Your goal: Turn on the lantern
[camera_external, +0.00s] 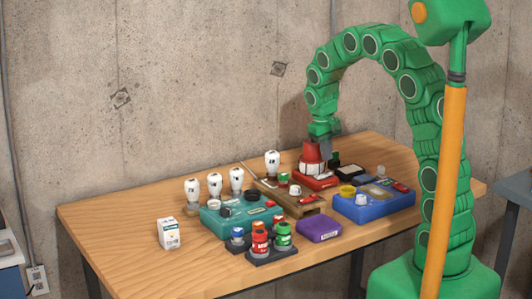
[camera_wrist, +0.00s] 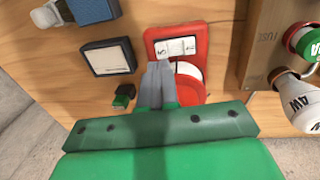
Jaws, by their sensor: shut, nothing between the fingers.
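A red device with a white-banded, cone-shaped top, which looks like the lantern (camera_external: 311,158), stands on a red base at the back right of the table. In the wrist view, the red base (camera_wrist: 205,35) has a white panel with dark markings, which may be a switch (camera_wrist: 176,46). The round red-and-white top (camera_wrist: 190,88) is partly hidden by my fingers. My gripper (camera_external: 326,150) is shut and empty, pointing down close beside the top. Its fingertips (camera_wrist: 160,66) lie just below the white panel in the wrist view. I cannot tell whether they touch the lantern.
A blue box (camera_external: 374,206) stands right of the lantern, a teal box (camera_external: 240,218) to its left and a purple box (camera_external: 319,229) in front. Several white bulbs (camera_external: 237,179) stand at the back. A small green-and-black block (camera_wrist: 123,96) lies left of my fingers.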

